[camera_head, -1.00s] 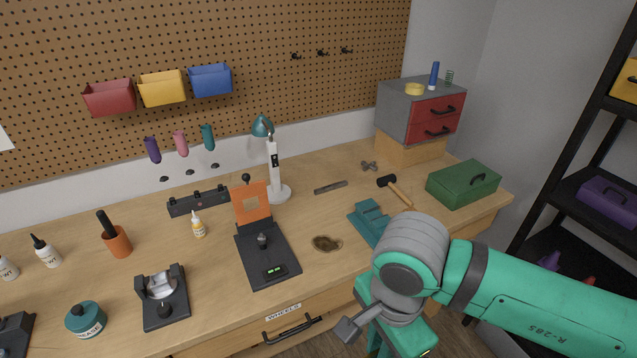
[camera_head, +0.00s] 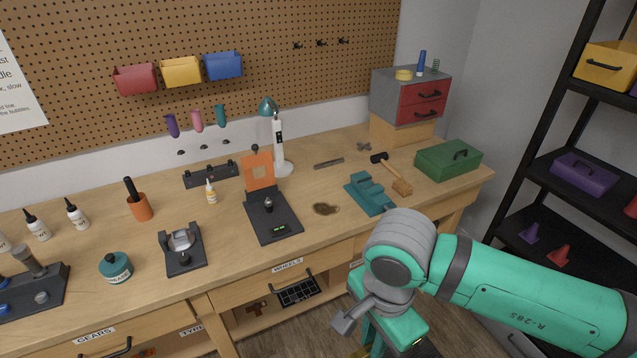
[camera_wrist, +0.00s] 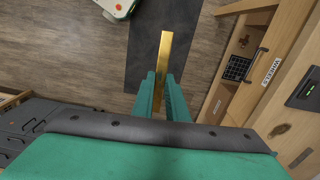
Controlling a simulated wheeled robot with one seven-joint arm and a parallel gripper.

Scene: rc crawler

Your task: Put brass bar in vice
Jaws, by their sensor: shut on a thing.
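The brass bar (camera_wrist: 163,65) is a long gold bar in the wrist view, sticking out past the teal fingers of my gripper (camera_wrist: 164,88). My gripper is shut on it and holds it over the floor in front of the bench. In the head view my gripper is mostly hidden behind my arm at the bottom edge. The teal vice (camera_head: 369,196) stands on the right part of the workbench, left of the mallet. My gripper is apart from the vice, below and in front of it.
On the workbench (camera_head: 335,236) a black fixture with an orange plate (camera_head: 270,214) stands left of the vice, with a brown stain (camera_head: 325,209) between. A mallet (camera_head: 391,174) and green toolbox (camera_head: 448,160) are to the right.

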